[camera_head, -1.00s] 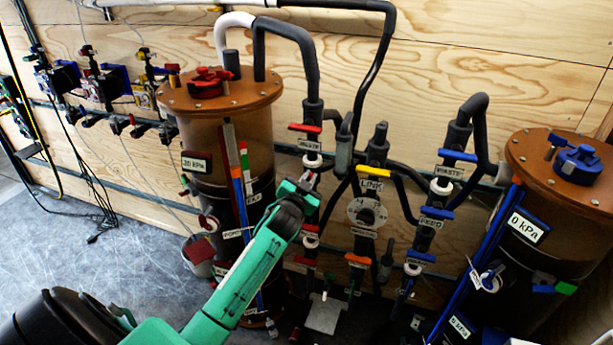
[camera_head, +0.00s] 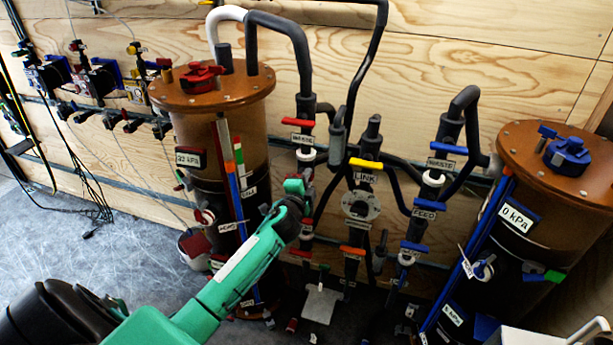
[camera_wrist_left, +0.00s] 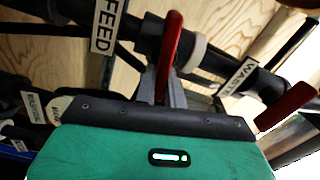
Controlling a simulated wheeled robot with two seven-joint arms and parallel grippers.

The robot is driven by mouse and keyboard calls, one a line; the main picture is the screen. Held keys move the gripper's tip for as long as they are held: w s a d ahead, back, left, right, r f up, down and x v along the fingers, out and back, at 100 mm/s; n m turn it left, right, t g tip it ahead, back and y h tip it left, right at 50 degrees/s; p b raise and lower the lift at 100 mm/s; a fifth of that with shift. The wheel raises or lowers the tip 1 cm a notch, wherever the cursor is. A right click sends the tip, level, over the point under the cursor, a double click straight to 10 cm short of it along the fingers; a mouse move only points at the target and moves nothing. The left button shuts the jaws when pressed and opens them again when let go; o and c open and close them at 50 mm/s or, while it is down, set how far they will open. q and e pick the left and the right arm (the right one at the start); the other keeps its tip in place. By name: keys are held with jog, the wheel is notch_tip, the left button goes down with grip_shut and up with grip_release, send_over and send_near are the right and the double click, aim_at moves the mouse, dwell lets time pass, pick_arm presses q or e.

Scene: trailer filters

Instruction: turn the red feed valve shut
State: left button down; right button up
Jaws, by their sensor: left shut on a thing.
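My left gripper (camera_head: 301,187) is at the left dark pipe column, just below the red waste valve handle (camera_head: 298,122). In the left wrist view my left gripper (camera_wrist_left: 166,95) is shut on the red feed valve handle (camera_wrist_left: 171,45), which stands up between the fingers and lies across the dark pipe. The FEED label (camera_wrist_left: 104,28) is on the pipe to its left. In the head view the gripper largely hides the feed valve. The red waste handle (camera_wrist_left: 285,106) and its WASTE label (camera_wrist_left: 236,77) show at the right of the wrist view.
The yellow link valve handle (camera_head: 366,163) is right of the gripper, with blue-handled valves (camera_head: 424,204) beyond it. An orange-topped tank with a red cap (camera_head: 203,76) stands close on the left. Another tank with a blue cap (camera_head: 567,150) stands at right.

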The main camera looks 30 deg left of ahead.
pick_arm(q)
jog(key=shift+f+m, duration=0.2)
jog(key=shift+m, duration=1)
jog(key=shift+f, duration=0.1)
jog(key=c, duration=1.5)
grip_release()
jog(key=shift+d, duration=0.1)
